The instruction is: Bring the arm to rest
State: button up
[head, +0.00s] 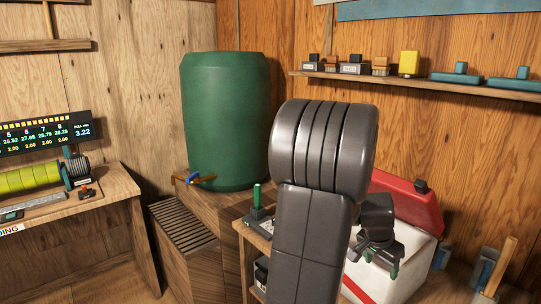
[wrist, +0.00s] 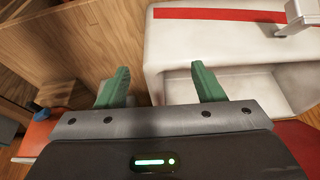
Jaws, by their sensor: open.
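My gripper (head: 381,264) is at the end of my dark grey arm, in front of the white cooler in the head view. In the wrist view my gripper (wrist: 160,86) has its two green fingers spread apart with nothing between them. My arm is folded, with its large ribbed joint high in the middle of the head view. It hides part of the cooler and the back corner.
The white cooler (head: 417,270) with a raised red lid (head: 408,203) stands close behind my gripper; its red-striped side (wrist: 230,15) fills the wrist view's upper right. A green barrel (head: 225,120) stands on a wooden stand. A workbench (head: 100,195) is left; a shelf (head: 430,85) hangs right.

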jog(key=shift+s+a+f+b, duration=0.1)
jog(key=shift+f+b, duration=0.3)
jog(key=shift+f, duration=0.45)
jog(key=shift+s+a+f+b, duration=0.1)
jog(key=shift+f+b, duration=0.3)
jog(key=shift+f, duration=0.45)
jog(key=shift+r, duration=0.1)
